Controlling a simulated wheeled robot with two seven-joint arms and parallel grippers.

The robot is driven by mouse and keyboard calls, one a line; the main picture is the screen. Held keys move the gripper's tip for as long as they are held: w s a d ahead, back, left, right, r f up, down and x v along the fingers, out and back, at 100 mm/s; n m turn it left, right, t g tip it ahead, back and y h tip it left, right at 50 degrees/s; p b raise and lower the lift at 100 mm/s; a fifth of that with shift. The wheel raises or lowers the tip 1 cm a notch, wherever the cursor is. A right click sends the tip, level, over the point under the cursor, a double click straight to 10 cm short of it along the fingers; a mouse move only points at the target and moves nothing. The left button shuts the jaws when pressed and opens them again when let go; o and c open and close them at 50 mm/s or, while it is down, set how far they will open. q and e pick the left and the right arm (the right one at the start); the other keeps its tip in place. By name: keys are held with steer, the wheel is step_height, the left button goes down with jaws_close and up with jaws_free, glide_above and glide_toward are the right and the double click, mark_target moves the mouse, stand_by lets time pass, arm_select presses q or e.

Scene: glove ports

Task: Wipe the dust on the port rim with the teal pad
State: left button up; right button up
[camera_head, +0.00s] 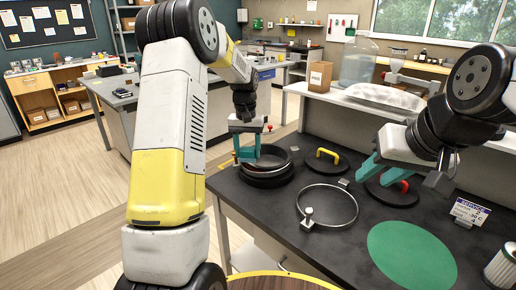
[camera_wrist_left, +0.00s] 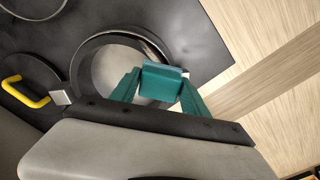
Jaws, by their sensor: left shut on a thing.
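My left gripper (camera_head: 247,157) is shut on the teal pad (camera_wrist_left: 163,82), a small block between its teal fingers in the left wrist view. The pad is at the edge of the port rim (camera_head: 268,181), a raised black ring at the left end of the dark bench. The rim also shows in the left wrist view (camera_wrist_left: 84,58). I cannot tell whether the pad touches the rim, and I cannot make out the dust clearly. My right gripper (camera_head: 372,156) is open, with its teal fingers apart above a black disc with a red handle (camera_head: 404,186).
A black disc with a yellow handle (camera_head: 327,154) lies right of the rim. A metal clamp ring (camera_head: 329,206) lies in front. A green round mat (camera_head: 412,254), a small sign (camera_head: 468,211) and a white ribbed cylinder (camera_head: 502,268) are at the right. The bench's left edge is close to the rim.

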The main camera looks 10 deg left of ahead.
mark_target(255, 166)
arm_select(q)
steer(key=shift+s+a, duration=0.35)
steer(key=shift+s, duration=0.35)
steer(key=shift+s+d, duration=0.1)
steer(key=shift+s, duration=0.2)
steer(key=shift+s+d+f, duration=0.1)
steer(key=shift+s+d, duration=0.15)
steer(key=shift+d, duration=0.35)
steer(key=shift+s+d+r, duration=0.1)
steer(key=shift+s+d, duration=0.15)
steer(key=shift+d, duration=0.35)
steer(key=shift+s+d+f, duration=0.1)
steer(key=shift+s+d, duration=0.15)
steer(key=shift+d, duration=0.35)
steer(key=shift+s+d+f, duration=0.1)
steer(key=shift+s+d, duration=0.3)
steer(key=shift+d, duration=0.15)
steer(key=shift+s+d+f, duration=0.1)
steer(key=shift+s+d, duration=0.25)
steer(key=shift+d, duration=0.2)
steer(key=shift+r, duration=0.1)
step_height(255, 166, up, 6)
